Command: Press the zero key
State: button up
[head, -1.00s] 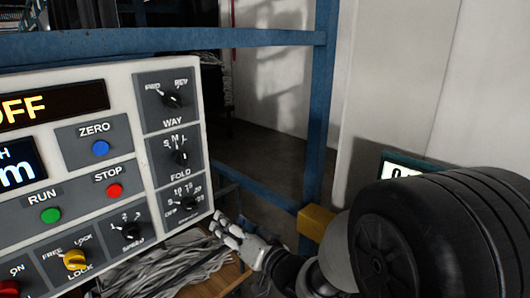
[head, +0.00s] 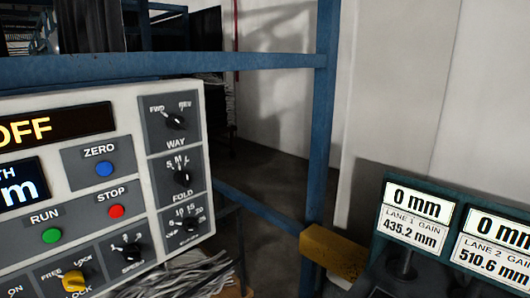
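The zero key is a round blue button (head: 104,169) under the label ZERO, on a grey plate of the white control panel (head: 140,118) at the left of the head view. It sits above the red STOP button (head: 116,211) and up and right of the green RUN button (head: 52,235). Nothing covers it. The display (head: 55,128) above reads OFF in part, cut by the left edge. My gripper is not in view.
Rotary knobs for WAY (head: 175,121) and FOLD (head: 182,178) line the panel's right side. A yellow LOCK knob (head: 75,281) is below. A blue frame post (head: 321,130) stands right of the panel. Lane readouts (head: 416,215) show 0 mm at the lower right.

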aim_at(104, 168)
jog(key=u, duration=1.5)
